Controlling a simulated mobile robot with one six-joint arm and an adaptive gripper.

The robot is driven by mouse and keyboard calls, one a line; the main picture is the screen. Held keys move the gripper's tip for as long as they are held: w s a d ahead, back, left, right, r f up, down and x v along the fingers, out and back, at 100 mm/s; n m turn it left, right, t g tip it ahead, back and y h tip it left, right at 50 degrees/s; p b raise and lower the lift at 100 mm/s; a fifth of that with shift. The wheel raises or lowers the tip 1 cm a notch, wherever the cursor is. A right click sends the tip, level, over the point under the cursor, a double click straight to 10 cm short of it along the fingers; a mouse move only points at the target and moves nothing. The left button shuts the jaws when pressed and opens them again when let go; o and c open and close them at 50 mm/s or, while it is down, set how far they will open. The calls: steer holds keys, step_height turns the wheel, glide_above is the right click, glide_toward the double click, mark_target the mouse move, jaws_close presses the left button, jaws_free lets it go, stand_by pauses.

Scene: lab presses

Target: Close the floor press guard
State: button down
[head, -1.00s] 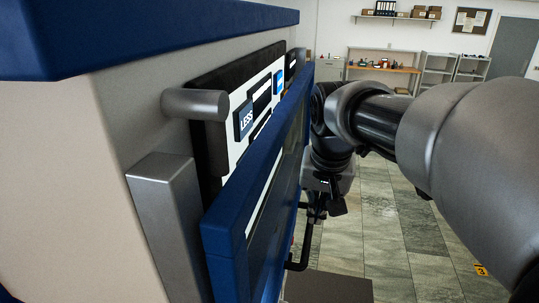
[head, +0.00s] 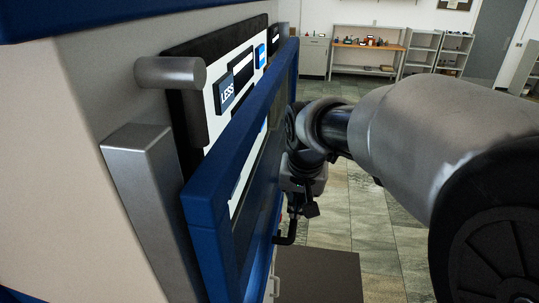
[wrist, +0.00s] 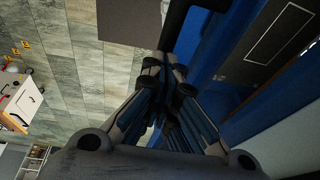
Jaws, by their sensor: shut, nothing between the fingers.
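The press guard (head: 205,200) is a blue-framed panel with a dark window in the head view. It stands tilted out from the press face, with a gap at its upper edge. A black bar handle (head: 289,239) sticks out low on its far part. My gripper (head: 303,208) is beside the guard's outer face, just above the bar, partly hidden by my wrist. In the wrist view my gripper (wrist: 166,68) has its fingers together and empty. The black bar (wrist: 178,22) lies close to the fingertips; I cannot tell if they touch.
The press body (head: 60,160) fills the left, with a control panel (head: 212,130) behind the guard and a grey bracket (head: 150,190). A dark plate (head: 318,275) lies low beside the guard. Tiled floor (head: 350,220) is open towards shelves (head: 365,50) at the back.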

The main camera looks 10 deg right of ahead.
step_height(320, 180, down, 27)
steer(key=b, duration=1.8)
steer(key=shift+s+r, duration=0.15)
steer(key=shift+r, duration=0.05)
